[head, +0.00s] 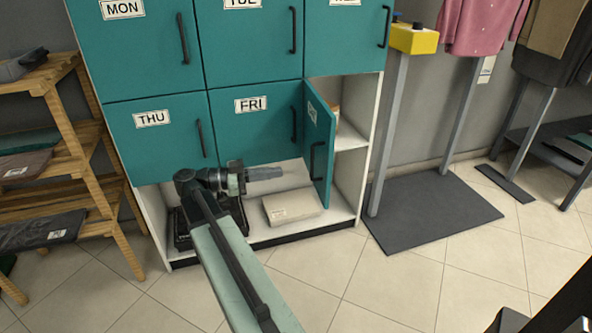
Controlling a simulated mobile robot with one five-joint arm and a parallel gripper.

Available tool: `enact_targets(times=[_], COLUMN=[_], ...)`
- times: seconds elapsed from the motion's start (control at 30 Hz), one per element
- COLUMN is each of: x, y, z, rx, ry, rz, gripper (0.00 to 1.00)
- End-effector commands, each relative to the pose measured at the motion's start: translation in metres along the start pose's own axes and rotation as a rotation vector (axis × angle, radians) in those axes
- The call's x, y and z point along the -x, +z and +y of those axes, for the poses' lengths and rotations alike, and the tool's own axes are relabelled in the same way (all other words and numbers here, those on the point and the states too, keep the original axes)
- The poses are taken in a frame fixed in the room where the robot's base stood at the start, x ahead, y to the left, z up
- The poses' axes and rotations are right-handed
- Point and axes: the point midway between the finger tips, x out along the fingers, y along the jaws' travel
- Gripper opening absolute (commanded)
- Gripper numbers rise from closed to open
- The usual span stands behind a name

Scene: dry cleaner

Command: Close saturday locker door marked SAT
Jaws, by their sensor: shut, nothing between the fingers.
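The teal locker door (319,150) at the lower right of the locker stands open, swung outward from its left edge beside the FRI door. Its label (312,112) is too oblique to read clearly. It has a dark vertical handle (317,160). The compartment (350,135) behind it is exposed, with something partly hidden inside. My gripper (280,172) is shut and empty. It points right, below the FRI door (252,128), with its tips left of the open door and apparently apart from it.
The MON, THU (153,118) and FRI doors are shut. A beige package (292,206) lies in the locker's open bottom space, below my gripper. A wooden shelf (62,130) stands left. A yellow-topped post (414,40) and a dark mat (435,210) are right. Tiled floor in front is clear.

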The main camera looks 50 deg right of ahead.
Motion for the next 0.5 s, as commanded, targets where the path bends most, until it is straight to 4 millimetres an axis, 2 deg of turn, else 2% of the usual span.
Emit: enact_targets(times=[0.3,0.5], x=[-0.069,-0.107], y=[0.0,-0.001], z=[0.002,0.001], rx=[-0.002,-0.002], ry=[0.001,0.0], rz=[0.001,0.001], gripper=[0.0,0.0])
